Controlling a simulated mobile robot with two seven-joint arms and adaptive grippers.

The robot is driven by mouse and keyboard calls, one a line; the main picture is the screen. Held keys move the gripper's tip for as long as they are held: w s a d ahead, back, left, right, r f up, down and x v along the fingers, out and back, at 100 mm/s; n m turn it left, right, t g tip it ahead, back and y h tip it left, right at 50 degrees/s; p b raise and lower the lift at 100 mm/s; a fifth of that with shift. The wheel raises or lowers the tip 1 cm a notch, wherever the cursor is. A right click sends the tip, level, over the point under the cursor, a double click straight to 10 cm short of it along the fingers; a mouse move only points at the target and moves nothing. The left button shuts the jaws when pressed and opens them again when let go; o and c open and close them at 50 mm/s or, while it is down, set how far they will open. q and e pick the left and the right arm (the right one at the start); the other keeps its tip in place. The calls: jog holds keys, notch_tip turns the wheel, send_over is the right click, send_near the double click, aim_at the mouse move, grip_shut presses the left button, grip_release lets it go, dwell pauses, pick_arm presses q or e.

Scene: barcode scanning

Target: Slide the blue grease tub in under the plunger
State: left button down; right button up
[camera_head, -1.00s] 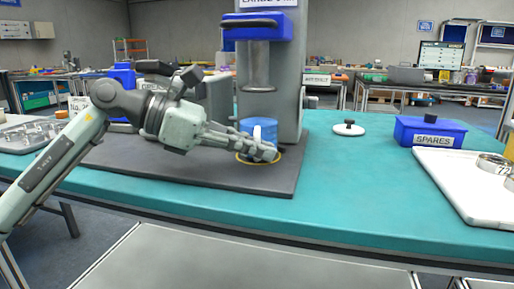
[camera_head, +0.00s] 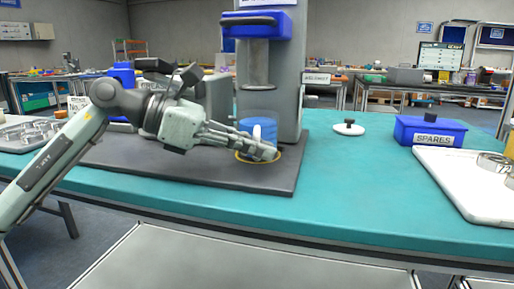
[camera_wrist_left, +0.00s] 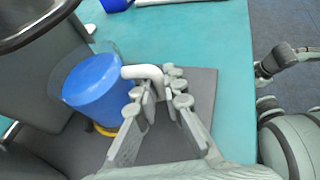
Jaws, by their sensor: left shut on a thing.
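The blue grease tub (camera_head: 258,131) stands on the dark base plate (camera_head: 200,172) of the press, at a yellow ring (camera_head: 240,157), below the grey plunger (camera_head: 257,68). A clear sleeve (camera_head: 258,116) surrounds the tub's upper part. In the left wrist view the tub (camera_wrist_left: 95,88) shows with its white handle (camera_wrist_left: 145,72). My left gripper (camera_head: 268,152) is shut on this handle at the tub's near side; its fingers also show in the left wrist view (camera_wrist_left: 158,95). The fingers hide part of the tub and ring.
The press has a blue head (camera_head: 258,25) with a dark handle. To its right are a white disc with a black knob (camera_head: 348,129), a blue SPARES box (camera_head: 430,131) and a white tray (camera_head: 450,190) holding metal rings. The teal table (camera_head: 350,190) is clear between them.

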pick_arm(q)
jog(key=c, duration=1.6)
grip_release()
jog(key=shift+o, duration=0.2)
